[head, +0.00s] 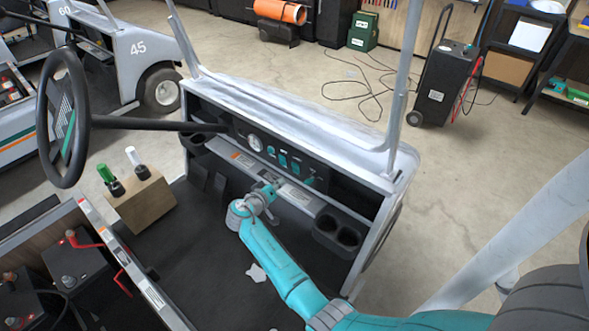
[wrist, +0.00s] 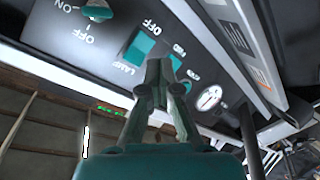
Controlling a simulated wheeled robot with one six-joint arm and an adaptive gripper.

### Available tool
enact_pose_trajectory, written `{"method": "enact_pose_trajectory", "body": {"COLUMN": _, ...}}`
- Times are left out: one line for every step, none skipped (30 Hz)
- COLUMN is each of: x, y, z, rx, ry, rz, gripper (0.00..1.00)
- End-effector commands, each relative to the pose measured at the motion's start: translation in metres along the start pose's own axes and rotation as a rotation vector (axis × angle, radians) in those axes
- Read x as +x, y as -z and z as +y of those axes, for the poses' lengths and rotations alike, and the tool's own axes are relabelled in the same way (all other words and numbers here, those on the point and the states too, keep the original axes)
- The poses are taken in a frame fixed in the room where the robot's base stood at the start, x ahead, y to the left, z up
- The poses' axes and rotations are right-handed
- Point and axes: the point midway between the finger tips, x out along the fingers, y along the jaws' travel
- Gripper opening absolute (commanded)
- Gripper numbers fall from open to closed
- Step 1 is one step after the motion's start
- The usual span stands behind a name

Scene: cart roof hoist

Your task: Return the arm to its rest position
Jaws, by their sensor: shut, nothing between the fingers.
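My teal arm reaches from the lower right into the cart in the head view. My gripper (head: 271,187) is in front of the cart's dashboard (head: 229,125), below the switches. In the wrist view my gripper (wrist: 160,75) is shut and empty, its fingertips together. Behind the fingertips is the dash panel, with a teal rocker switch (wrist: 139,49) marked OFF and LAMP, and a knob (wrist: 98,11) marked ON and OFF. I cannot tell whether the fingertips touch the panel.
A steering wheel (head: 62,117) stands at the left. A wooden block (head: 142,201) with a green and a white handle sits on the cart floor. Roof posts (head: 403,75) rise beside the dash. Cup holders (head: 338,234) are right of my gripper. Batteries (head: 78,262) lie lower left.

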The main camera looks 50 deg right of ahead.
Motion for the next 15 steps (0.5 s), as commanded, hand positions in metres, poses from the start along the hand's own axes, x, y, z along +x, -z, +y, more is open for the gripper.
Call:
{"method": "enact_pose_trajectory", "body": {"x": 0.000, "y": 0.000, "z": 0.000, "rx": 0.000, "ry": 0.000, "rz": 0.000, "gripper": 0.00}}
{"method": "enact_pose_trajectory", "body": {"x": 0.000, "y": 0.000, "z": 0.000, "rx": 0.000, "ry": 0.000, "rz": 0.000, "gripper": 0.00}}
{"method": "enact_pose_trajectory", "body": {"x": 0.000, "y": 0.000, "z": 0.000, "rx": 0.000, "ry": 0.000, "rz": 0.000, "gripper": 0.00}}
{"method": "enact_pose_trajectory", "body": {"x": 0.000, "y": 0.000, "z": 0.000, "rx": 0.000, "ry": 0.000, "rz": 0.000, "gripper": 0.00}}
{"method": "enact_pose_trajectory", "body": {"x": 0.000, "y": 0.000, "z": 0.000, "rx": 0.000, "ry": 0.000, "rz": 0.000, "gripper": 0.00}}
{"method": "enact_pose_trajectory", "body": {"x": 0.000, "y": 0.000, "z": 0.000, "rx": 0.000, "ry": 0.000, "rz": 0.000, "gripper": 0.00}}
{"method": "enact_pose_trajectory", "body": {"x": 0.000, "y": 0.000, "z": 0.000, "rx": 0.000, "ry": 0.000, "rz": 0.000, "gripper": 0.00}}
{"method": "enact_pose_trajectory", "body": {"x": 0.000, "y": 0.000, "z": 0.000, "rx": 0.000, "ry": 0.000, "rz": 0.000, "gripper": 0.00}}
{"method": "enact_pose_trajectory", "body": {"x": 0.000, "y": 0.000, "z": 0.000, "rx": 0.000, "ry": 0.000, "rz": 0.000, "gripper": 0.00}}
{"method": "enact_pose_trajectory", "body": {"x": 0.000, "y": 0.000, "z": 0.000, "rx": 0.000, "ry": 0.000, "rz": 0.000, "gripper": 0.00}}
{"method": "enact_pose_trajectory", "body": {"x": 0.000, "y": -0.001, "z": 0.000, "rx": -0.001, "ry": 0.001, "rz": 0.000, "gripper": 0.00}}
{"method": "enact_pose_trajectory", "body": {"x": 0.000, "y": -0.002, "z": -0.001, "rx": -0.002, "ry": 0.003, "rz": 0.000, "gripper": 0.00}}
{"method": "enact_pose_trajectory", "body": {"x": -0.001, "y": -0.004, "z": -0.002, "rx": -0.004, "ry": 0.008, "rz": 0.001, "gripper": 0.00}}
{"method": "enact_pose_trajectory", "body": {"x": -0.002, "y": -0.008, "z": -0.003, "rx": -0.008, "ry": 0.015, "rz": 0.002, "gripper": 0.00}}
{"method": "enact_pose_trajectory", "body": {"x": -0.004, "y": -0.016, "z": -0.006, "rx": -0.015, "ry": 0.030, "rz": 0.003, "gripper": 0.00}}
